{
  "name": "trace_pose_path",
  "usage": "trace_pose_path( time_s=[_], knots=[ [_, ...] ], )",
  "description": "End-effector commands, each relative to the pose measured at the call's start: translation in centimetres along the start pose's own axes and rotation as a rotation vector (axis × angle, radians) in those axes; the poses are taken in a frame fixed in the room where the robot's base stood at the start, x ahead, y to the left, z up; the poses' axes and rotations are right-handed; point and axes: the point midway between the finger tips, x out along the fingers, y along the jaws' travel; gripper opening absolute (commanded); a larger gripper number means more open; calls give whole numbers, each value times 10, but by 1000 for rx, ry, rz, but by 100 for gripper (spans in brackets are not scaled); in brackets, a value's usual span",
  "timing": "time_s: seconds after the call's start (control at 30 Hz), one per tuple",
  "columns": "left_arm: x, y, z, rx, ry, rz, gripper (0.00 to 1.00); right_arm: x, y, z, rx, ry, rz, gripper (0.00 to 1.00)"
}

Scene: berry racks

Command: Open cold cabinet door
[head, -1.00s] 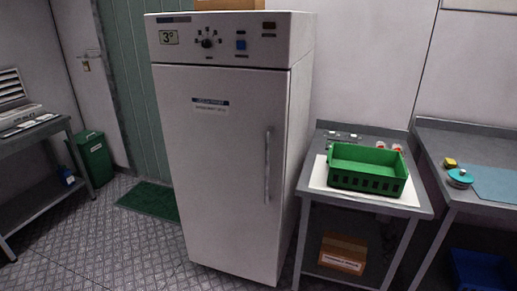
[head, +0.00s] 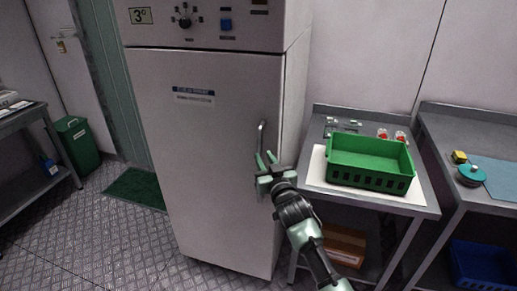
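The cold cabinet (head: 205,150) is a tall white-grey unit in the middle of the head view, with a "3°" display and a dial on its top panel. Its door (head: 215,200) is closed. A vertical bar handle (head: 262,138) is on the door's right side, its lower part hidden behind my gripper. My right gripper (head: 266,160) is in front of the handle's lower part, with its two fingers apart. I cannot tell whether the fingers touch the handle or stand around it. My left gripper is not in view.
A small table with a green crate (head: 370,181) on a white mat stands close to the cabinet's right. A brown box (head: 343,246) is on its lower shelf. Another bench (head: 468,130) is further right. A green mat (head: 134,188) and a bin (head: 77,145) are at left. Floor before the cabinet is clear.

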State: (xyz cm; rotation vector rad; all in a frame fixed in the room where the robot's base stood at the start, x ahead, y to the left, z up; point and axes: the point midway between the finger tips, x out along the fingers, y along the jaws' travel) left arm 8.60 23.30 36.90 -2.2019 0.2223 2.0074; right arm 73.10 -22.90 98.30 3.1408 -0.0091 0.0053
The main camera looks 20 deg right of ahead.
Motion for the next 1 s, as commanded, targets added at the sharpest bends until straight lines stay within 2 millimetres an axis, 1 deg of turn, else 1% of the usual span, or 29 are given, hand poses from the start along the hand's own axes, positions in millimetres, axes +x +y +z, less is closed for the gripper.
trace_pose_path(
  time_s=[0.03,0.1,0.3,0.5,0.73,0.77,0.8,0.83,0.87,1.0],
  knots=[
    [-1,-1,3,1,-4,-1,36,9,0,-1,1,-1,0,25],
    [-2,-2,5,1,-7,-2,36,20,0,-1,2,0,0,25],
    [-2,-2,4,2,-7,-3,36,43,0,0,1,-1,0,25],
    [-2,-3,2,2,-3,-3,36,52,0,1,1,-1,-1,25],
    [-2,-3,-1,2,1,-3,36,53,0,1,1,-1,-1,25],
    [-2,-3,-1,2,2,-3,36,53,0,1,1,-1,-1,22],
    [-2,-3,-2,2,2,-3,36,53,0,1,1,-2,-1,11],
    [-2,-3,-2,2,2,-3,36,53,0,1,1,-2,-1,3],
    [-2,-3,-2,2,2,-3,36,53,0,1,1,-2,-1,0],
    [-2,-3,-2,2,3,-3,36,53,0,1,1,-2,-1,0]
  ],
)
